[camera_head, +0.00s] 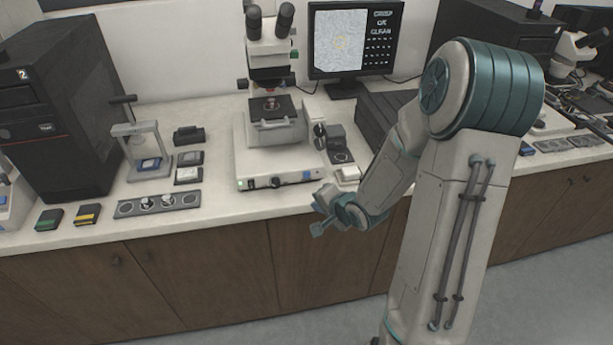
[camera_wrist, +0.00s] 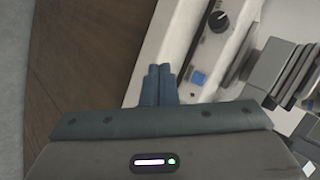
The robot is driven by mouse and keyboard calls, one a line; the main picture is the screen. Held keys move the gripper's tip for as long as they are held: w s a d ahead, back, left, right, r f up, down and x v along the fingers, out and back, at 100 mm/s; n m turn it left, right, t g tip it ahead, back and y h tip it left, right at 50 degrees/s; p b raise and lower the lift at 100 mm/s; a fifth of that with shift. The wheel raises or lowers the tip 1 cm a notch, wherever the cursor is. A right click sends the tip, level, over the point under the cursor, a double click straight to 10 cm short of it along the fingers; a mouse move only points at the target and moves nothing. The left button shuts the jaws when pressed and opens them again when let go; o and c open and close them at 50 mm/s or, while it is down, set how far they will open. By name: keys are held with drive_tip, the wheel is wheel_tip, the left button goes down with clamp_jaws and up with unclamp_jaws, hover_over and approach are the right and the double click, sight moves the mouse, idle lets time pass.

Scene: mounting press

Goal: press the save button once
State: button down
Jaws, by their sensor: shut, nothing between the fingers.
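The microscope (camera_head: 272,110) stands on a pale base on the bench. A small blue button (camera_head: 307,175) sits at the right end of the base's front face, right of a black knob (camera_head: 275,182). In the wrist view the blue button (camera_wrist: 199,77) and the knob (camera_wrist: 218,20) show on the pale panel. No label is readable, so I cannot confirm which is the save button. My gripper (camera_wrist: 160,70) is shut and empty, with its fingertips left of the blue button and apart from it in the picture. In the head view it is small, at the bench's front edge.
A monitor (camera_head: 355,38) shows a grey picture and text behind the microscope. A grey device (camera_head: 339,145) stands right of the base. A slotted tray (camera_head: 157,204) and a small press (camera_head: 145,150) stand to the left. Wooden cabinets (camera_head: 210,267) lie below the bench edge.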

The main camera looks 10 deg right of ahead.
sight(307, 175)
drive_tip(key=w, duration=0.7)
drive_tip(key=shift+w+r, duration=0.1)
drive_tip(key=shift+w, duration=0.1)
drive_tip(key=shift+w+p, duration=0.4)
drive_tip(key=shift+w, duration=0.3)
drive_tip(key=shift+w, duration=0.1)
idle(1.5)
drive_tip(key=shift+w+p, duration=0.35)
drive_tip(key=shift+w, duration=0.35)
idle(0.5)
drive_tip(key=shift+s, duration=0.1)
drive_tip(key=shift+s+p, duration=0.3)
drive_tip(key=shift+s, duration=0.4)
